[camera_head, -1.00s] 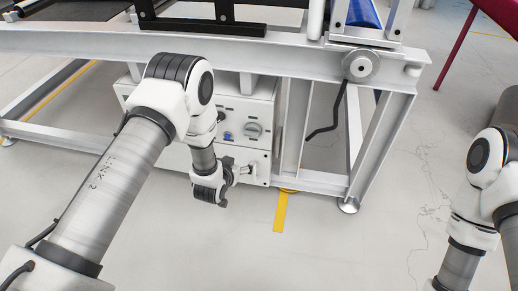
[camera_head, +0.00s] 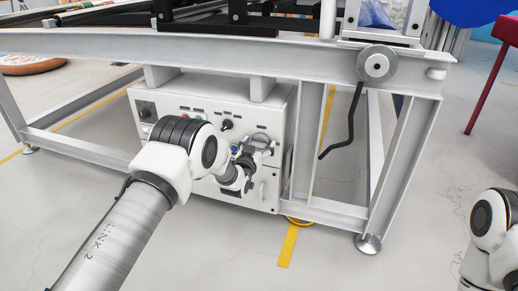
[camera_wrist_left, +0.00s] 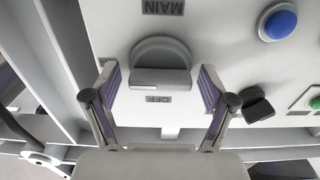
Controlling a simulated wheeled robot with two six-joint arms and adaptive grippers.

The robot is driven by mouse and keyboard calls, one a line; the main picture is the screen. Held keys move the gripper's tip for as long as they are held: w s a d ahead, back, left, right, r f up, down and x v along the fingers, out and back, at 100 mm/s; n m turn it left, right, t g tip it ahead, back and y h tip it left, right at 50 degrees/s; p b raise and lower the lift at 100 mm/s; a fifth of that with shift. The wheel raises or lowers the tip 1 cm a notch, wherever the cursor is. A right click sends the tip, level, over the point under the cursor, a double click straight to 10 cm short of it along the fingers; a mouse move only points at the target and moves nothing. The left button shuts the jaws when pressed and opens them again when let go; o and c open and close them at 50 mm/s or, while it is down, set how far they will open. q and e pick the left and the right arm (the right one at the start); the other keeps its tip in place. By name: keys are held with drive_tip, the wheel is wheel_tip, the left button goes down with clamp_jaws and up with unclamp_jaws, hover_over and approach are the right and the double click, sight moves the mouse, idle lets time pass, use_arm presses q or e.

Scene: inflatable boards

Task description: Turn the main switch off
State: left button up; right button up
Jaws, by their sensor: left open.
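The main switch (camera_wrist_left: 160,62) is a grey round knob with a raised bar handle on the white control box (camera_head: 272,185). In the left wrist view the knob sits between upside-down labels, MAIN above it and OFF (camera_wrist_left: 157,99) below it. The knob (camera_head: 262,138) also shows in the head view, partly behind my gripper. My left gripper (camera_wrist_left: 159,75) is open, with one finger on each side of the knob and a visible gap on both sides. In the head view the left gripper (camera_head: 256,152) is at the box front. My right gripper is out of view.
A blue button (camera_wrist_left: 280,24), a black knob (camera_wrist_left: 257,104) and a green button (camera_wrist_left: 315,98) are near the switch. The box stands under a grey steel frame (camera_head: 310,155) with a black crank handle (camera_head: 347,130) to its right. Open floor lies in front.

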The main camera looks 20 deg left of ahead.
use_arm(q)
drive_tip(key=shift+r, duration=0.1)
drive_tip(key=c, duration=1.1)
drive_tip(key=shift+o, duration=0.2)
drive_tip(key=shift+r, duration=0.1)
drive_tip(key=n+p, duration=0.2)
drive_tip(key=n, duration=0.1)
drive_tip(key=shift+a+r+n, duration=0.1)
drive_tip(key=shift+n, duration=0.2)
drive_tip(key=n+p, duration=0.2)
drive_tip(key=n, duration=0.2)
drive_tip(key=shift+a+n, duration=0.1)
drive_tip(key=shift+n, duration=0.2)
drive_tip(key=n+p, duration=0.1)
drive_tip(key=n, duration=0.6)
drive_tip(key=n+p, duration=0.1)
drive_tip(key=n, duration=0.1)
drive_tip(key=shift+a+f+n, duration=0.1)
drive_tip(key=shift+f+n, duration=0.1)
drive_tip(key=shift+n, duration=0.1)
